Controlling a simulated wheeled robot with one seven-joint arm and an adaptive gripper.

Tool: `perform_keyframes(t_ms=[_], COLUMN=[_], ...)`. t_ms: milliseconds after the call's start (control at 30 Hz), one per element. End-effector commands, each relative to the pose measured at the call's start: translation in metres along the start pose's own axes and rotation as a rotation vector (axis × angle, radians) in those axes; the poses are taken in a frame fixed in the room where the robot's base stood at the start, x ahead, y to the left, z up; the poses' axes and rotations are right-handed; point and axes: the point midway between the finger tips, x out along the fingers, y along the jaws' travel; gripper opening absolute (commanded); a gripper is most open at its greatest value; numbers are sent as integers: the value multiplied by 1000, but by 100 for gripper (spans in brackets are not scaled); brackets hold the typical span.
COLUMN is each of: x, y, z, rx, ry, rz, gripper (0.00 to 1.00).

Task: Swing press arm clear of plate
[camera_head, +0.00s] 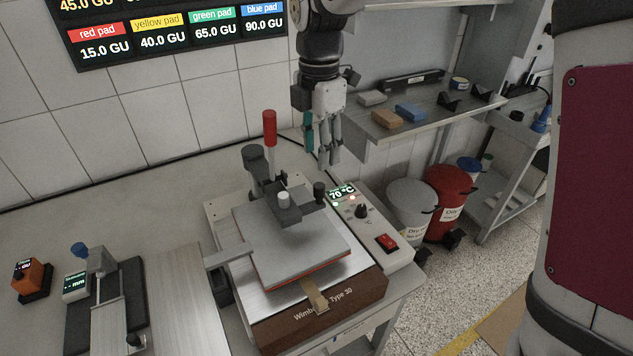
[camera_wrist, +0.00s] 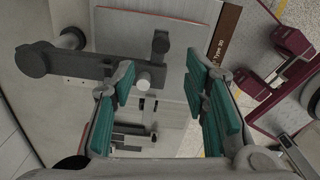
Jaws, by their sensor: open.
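The press arm (camera_head: 297,199) is a dark grey bar with a light knob, lying across the grey plate (camera_head: 325,246). It joins a dark post (camera_head: 257,168) at the back left of the press. A red handle (camera_head: 270,128) stands upright near the post. My gripper (camera_head: 328,158) is open and empty, pointing down above the back right of the press. In the wrist view, its teal-padded fingers (camera_wrist: 165,105) spread wide, with the arm's bar (camera_wrist: 90,65) and the plate (camera_wrist: 165,20) beyond them.
The control panel (camera_head: 362,211) shows 70 °C beside a red switch. A shelf (camera_head: 440,118) with small blocks stands at back right. White (camera_head: 408,205) and red (camera_head: 447,195) bins stand below it. A gauge stand (camera_head: 95,300) and orange box (camera_head: 32,277) occupy the left bench.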

Motion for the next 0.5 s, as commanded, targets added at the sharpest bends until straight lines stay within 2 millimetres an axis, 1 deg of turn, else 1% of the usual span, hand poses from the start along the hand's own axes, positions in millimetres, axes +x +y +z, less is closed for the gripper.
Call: perform_keyframes(t_ms=[100,300,500], x=[24,62,89], y=[-2,-2,-1], z=[-1,-1,-1], rx=[0,1,1], ry=[1,1,1], rz=[-6,-5,-2], gripper=[41,41,41])
